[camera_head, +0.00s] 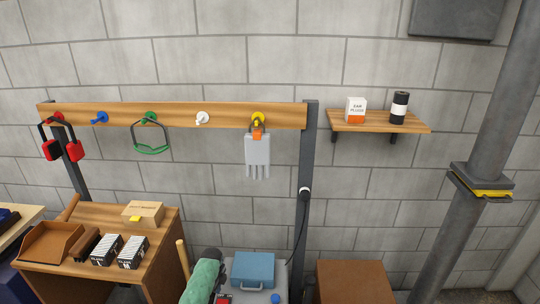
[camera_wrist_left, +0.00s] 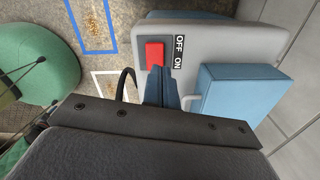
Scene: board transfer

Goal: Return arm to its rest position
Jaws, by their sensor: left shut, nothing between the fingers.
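My left gripper (camera_wrist_left: 158,90) is shut and empty in the left wrist view. Its fingertips are just below a red switch (camera_wrist_left: 154,54) on a grey panel (camera_wrist_left: 222,38); I cannot tell whether they touch it. The switch has OFF and ON labels beside it. In the head view dark parts of my left gripper (camera_head: 221,284) show at the bottom, left of the blue box (camera_head: 253,267) on the grey panel; its fingertips are not clear there. My right gripper is not in view.
A wooden rail (camera_head: 180,116) holds red earmuffs (camera_head: 62,148), green goggles (camera_head: 150,150) and a grey glove (camera_head: 257,153). A wooden bench (camera_head: 160,255) with boxes stands left, a brown box (camera_head: 352,283) right. A shelf (camera_head: 375,122) is on the wall. A large green object (camera_wrist_left: 40,45) is close left.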

